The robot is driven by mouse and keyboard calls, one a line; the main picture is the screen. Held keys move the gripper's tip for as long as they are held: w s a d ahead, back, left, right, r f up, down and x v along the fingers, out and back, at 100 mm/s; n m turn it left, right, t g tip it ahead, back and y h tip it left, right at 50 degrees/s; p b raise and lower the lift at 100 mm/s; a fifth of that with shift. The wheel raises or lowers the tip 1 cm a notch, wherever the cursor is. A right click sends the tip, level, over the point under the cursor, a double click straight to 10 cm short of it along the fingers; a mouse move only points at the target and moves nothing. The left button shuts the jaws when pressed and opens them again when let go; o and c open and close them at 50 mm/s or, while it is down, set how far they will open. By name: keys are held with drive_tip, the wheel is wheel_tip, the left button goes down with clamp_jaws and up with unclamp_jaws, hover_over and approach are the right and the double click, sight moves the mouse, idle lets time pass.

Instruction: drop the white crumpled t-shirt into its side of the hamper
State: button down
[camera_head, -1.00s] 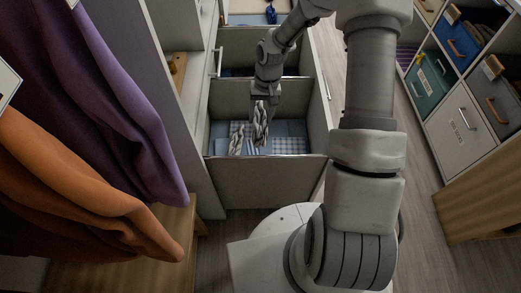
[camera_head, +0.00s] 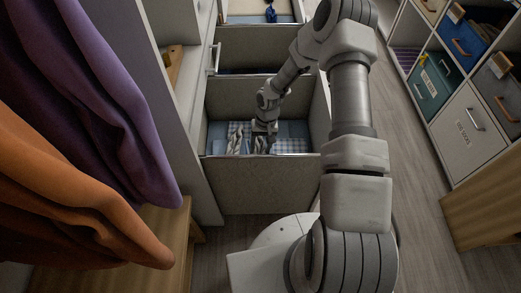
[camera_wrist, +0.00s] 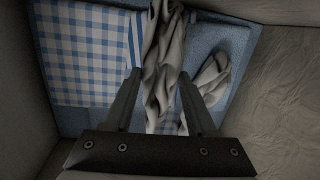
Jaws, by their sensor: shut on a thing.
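The white crumpled t-shirt (camera_wrist: 160,75) hangs as a twisted, greyish-white bundle between my gripper's fingers. My gripper (camera_head: 263,138) is shut on it, low inside the front compartment of the hamper (camera_head: 262,185). In the wrist view my gripper (camera_wrist: 160,82) points down, with the cloth hanging over blue checked fabric (camera_wrist: 85,50). A second whitish crumpled piece (camera_wrist: 213,80) lies beside the held bundle; it also shows left of my gripper in the head view (camera_head: 234,144). I cannot tell whether the held cloth's lower end touches the fabric below.
Compartment walls (camera_wrist: 285,90) stand close around my gripper. Another hamper compartment (camera_head: 258,50) lies behind. Purple (camera_head: 110,110) and orange (camera_head: 80,205) garments hang at the left. A cubby shelf with bins (camera_head: 462,130) stands at the right, with open floor between.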

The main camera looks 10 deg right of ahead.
drive_tip(key=shift+f, duration=0.3)
drive_tip(key=shift+f, duration=0.1)
drive_tip(key=shift+f+b, duration=0.45)
drive_tip(key=shift+f, duration=0.1)
drive_tip(key=shift+c, duration=1)
unclamp_jaws()
